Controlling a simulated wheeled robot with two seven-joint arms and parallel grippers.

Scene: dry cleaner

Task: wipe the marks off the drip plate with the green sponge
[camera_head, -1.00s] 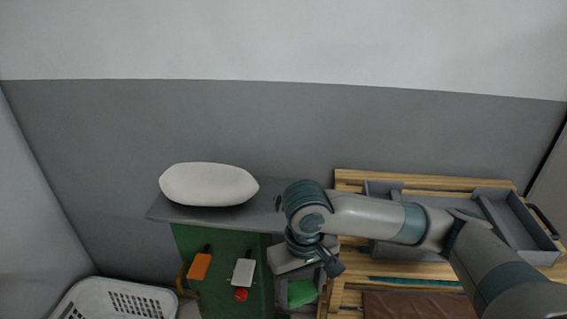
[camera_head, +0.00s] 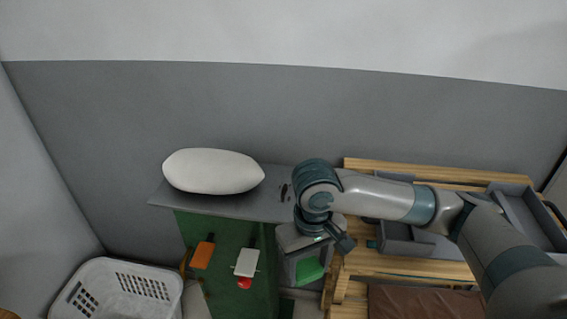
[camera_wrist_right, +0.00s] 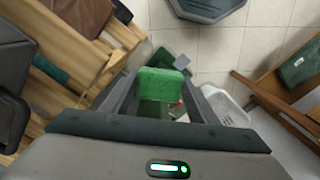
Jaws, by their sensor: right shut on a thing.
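My right gripper (camera_head: 312,270) is shut on the green sponge (camera_head: 309,270) and points down in the head view, to the right of the green cabinet front. In the right wrist view the sponge (camera_wrist_right: 160,84) sits between the two fingers (camera_wrist_right: 158,92). A grey plate-like top (camera_head: 235,207), which may be the drip plate, lies left of my right wrist. Small dark marks (camera_head: 285,192) show near its right end, close beside the wrist. The sponge is apart from these marks. My right forearm and wrist hide part of the area to the right. My left gripper is not in view.
A white cushion-like pad (camera_head: 213,171) lies on the grey top. Below it is a green front (camera_head: 225,232) with an orange piece (camera_head: 203,255) and a white piece (camera_head: 246,262). A white basket (camera_head: 120,290) stands lower left. Wooden slats (camera_head: 400,265) and grey trays lie right.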

